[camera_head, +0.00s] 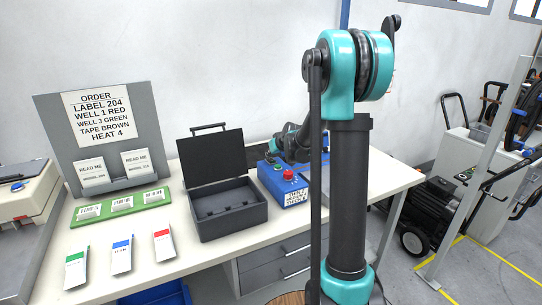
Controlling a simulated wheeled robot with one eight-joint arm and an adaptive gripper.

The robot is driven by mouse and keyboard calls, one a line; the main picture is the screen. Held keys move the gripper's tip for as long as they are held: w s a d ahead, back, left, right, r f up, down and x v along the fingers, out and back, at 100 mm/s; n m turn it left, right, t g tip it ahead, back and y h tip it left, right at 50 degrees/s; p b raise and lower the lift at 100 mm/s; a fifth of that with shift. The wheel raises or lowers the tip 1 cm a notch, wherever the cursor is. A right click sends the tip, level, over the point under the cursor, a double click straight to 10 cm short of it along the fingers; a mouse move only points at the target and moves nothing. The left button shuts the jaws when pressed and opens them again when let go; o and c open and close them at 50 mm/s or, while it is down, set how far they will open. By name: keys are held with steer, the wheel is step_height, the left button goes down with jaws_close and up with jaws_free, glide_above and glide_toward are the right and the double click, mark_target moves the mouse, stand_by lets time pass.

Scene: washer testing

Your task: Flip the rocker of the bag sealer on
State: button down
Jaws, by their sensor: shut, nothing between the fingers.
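The bag sealer (284,188) is a blue box on the white bench, right of the open black case. It has a red knob on top and a white label on its front that reads about thin and thick. Its right part is hidden behind my arm. I cannot make out the rocker. My gripper (273,155) is small and dark at the back of the sealer, at the end of my arm reaching over the bench. It is shut and empty. I cannot tell whether it touches the sealer.
The open black case (228,209) stands close left of the sealer. A generator (440,212) stands on the floor at right.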

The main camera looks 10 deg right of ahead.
mark_target(270, 159)
steer(key=shift+w+r, duration=0.1)
stand_by(0.3)
steer(key=shift+w+a+r, duration=0.1)
steer(key=shift+r, duration=0.25)
step_height(270, 159, up, 4)
steer(key=w+r+v, duration=0.1)
steer(key=v, duration=0.7)
steer(key=shift+s+r, duration=0.15)
steer(key=shift+r, duration=0.4)
